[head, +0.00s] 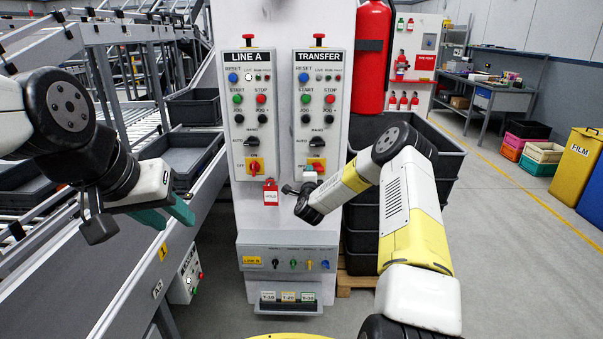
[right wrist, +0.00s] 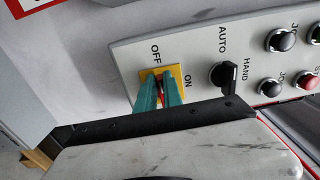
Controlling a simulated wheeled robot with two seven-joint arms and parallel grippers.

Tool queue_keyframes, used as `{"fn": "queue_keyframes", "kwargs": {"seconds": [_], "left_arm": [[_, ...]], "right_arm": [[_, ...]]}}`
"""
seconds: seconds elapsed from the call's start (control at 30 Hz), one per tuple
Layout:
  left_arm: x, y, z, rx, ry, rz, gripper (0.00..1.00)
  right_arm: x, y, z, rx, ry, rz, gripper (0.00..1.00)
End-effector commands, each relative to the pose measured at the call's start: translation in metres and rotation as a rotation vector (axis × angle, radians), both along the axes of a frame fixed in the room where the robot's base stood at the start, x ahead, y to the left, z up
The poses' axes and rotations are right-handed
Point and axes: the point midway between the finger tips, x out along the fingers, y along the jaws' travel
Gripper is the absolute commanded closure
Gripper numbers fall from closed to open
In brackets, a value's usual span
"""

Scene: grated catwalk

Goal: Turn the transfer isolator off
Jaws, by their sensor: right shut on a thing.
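The transfer panel (head: 319,110) is the right of two control panels on a grey cabinet. Its isolator (head: 317,165), a red handle on a yellow plate, sits at the panel's bottom, partly hidden by my right gripper (head: 310,178). In the right wrist view, the teal fingers of my right gripper (right wrist: 160,94) are shut on the red isolator handle (right wrist: 160,82). The yellow plate (right wrist: 178,70) shows OFF and ON labels. The handle's exact angle is mostly hidden by the fingers. My left gripper (head: 166,214) is empty, its teal fingers apart, left of the cabinet.
The line A panel (head: 253,105) beside it has a similar isolator (head: 254,167) with a red tag (head: 270,192) hanging there. An AUTO/HAND selector (right wrist: 223,75) is close to my right gripper. A lower ledge (head: 287,262) juts out below. A conveyor (head: 150,240) runs along the left.

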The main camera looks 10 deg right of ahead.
Motion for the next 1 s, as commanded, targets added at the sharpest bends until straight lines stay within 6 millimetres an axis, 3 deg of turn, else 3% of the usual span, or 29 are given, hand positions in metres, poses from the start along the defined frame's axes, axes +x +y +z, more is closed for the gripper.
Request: {"fn": "queue_keyframes", "kwargs": {"seconds": [0.2,0.23,0.3,0.33,0.67,1.0], "left_arm": [[0.0,0.0,0.0,0.0,0.0,0.0,0.64],[0.0,0.0,0.0,0.0,0.0,0.0,0.64],[0.0,0.0,0.0,0.0,0.0,0.0,0.64],[0.0,0.0,0.0,0.0,0.0,0.0,0.64],[0.0,0.0,0.0,0.0,0.0,0.0,0.64],[0.0,0.0,0.0,0.0,0.0,0.0,0.64]], "right_arm": [[-0.001,0.001,-0.002,0.0,0.004,0.002,1.0],[-0.001,0.001,-0.002,0.0,0.004,0.002,0.83],[-0.001,0.001,-0.002,0.0,0.004,0.002,0.7],[-0.001,0.001,-0.002,0.0,0.003,0.002,0.67],[-0.002,0.001,-0.001,0.0,0.001,0.001,0.67],[-0.052,0.009,-0.001,0.0,0.004,0.002,0.67]]}}
